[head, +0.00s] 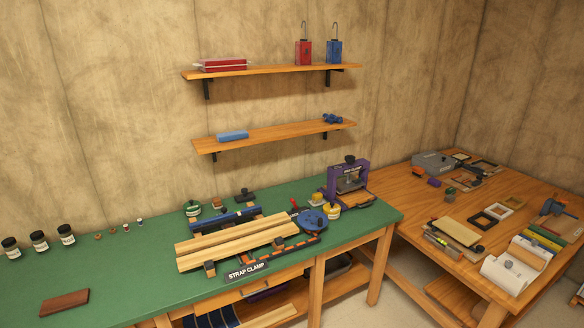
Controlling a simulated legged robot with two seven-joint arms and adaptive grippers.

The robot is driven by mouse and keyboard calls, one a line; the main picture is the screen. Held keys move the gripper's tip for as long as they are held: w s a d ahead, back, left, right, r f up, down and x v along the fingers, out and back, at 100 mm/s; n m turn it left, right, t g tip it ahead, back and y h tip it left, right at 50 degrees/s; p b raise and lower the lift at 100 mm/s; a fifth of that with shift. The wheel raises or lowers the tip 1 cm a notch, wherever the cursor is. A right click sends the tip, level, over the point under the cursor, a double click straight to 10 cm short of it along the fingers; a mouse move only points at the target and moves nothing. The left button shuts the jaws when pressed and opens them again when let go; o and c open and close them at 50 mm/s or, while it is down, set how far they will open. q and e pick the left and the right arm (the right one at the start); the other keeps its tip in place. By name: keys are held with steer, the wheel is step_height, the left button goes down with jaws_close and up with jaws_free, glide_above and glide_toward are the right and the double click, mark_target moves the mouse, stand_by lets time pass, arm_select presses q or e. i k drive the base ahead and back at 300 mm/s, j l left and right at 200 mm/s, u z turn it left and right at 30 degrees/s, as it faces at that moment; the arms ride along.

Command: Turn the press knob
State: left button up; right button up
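A small purple press (362,168) stands at the right end of the green bench, with a wooden board at its base. A dark knob (350,159) sits on top of its frame. Its exact angle is too small to tell. Neither of my grippers is in view, and nothing of mine touches the press.
The green bench (120,262) holds a strap clamp with wooden boards (235,243), a blue round wheel (313,221), several jars and a dark wood block (64,303). A wooden table (415,215) with frames and rolls stands right. Two shelves hang above.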

mark_target(350, 159)
steer(key=i+j+z, duration=0.1)
steer(key=i+z, duration=0.2)
steer(key=i, duration=0.25)
steer(key=i+j+z, duration=0.3)
steer(key=i, duration=0.2)
